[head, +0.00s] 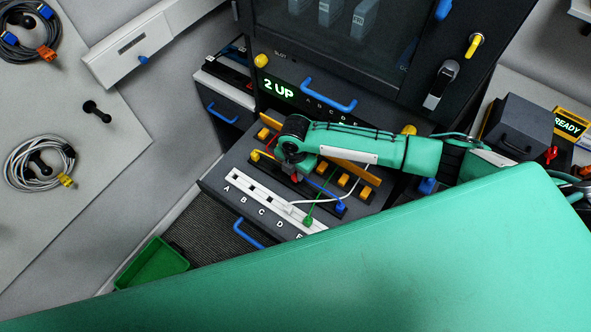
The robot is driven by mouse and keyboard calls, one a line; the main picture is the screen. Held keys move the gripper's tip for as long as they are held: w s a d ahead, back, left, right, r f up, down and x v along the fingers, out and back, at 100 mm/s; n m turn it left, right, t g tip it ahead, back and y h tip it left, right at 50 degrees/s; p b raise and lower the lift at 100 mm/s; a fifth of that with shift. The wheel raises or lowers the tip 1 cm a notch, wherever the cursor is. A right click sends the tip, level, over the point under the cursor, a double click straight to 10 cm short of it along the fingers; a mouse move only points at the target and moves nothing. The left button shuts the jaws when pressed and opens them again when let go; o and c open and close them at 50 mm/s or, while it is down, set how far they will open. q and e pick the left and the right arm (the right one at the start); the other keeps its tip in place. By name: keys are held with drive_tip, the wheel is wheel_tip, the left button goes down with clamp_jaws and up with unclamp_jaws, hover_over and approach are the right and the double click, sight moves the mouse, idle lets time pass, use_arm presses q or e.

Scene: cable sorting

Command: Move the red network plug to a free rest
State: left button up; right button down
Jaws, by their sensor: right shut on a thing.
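My right gripper (295,172) points down over the drawer panel, shut on the red network plug (294,179). The red plug is small and partly hidden by the gripper; I cannot tell whether it touches the panel. In front of it is a white strip (268,205) with dark slots, lettered A to E; the slots near A and B look empty. A green plug (308,222) is at the strip's right end. Behind the strip, a yellow plug (255,155) and a blue plug (340,207) are at either end of a dark bar. My left gripper is not in view.
Orange blocks (344,180) stand at the panel's back. A white cable (335,199) crosses its right side. The cabinet display (279,90) reads "2 UP". A green bin (152,263) is at lower left. My large green body part covers the lower right.

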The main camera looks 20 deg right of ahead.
drive_tip(key=shift+f+b, duration=0.3)
drive_tip(key=shift+f, duration=1.15)
idle(1.7)
drive_tip(key=c, duration=0.7)
unclamp_jaws()
drive_tip(key=shift+r, duration=0.15)
drive_tip(key=shift+r+p, duration=3.4)
drive_tip(key=shift+f, duration=0.1)
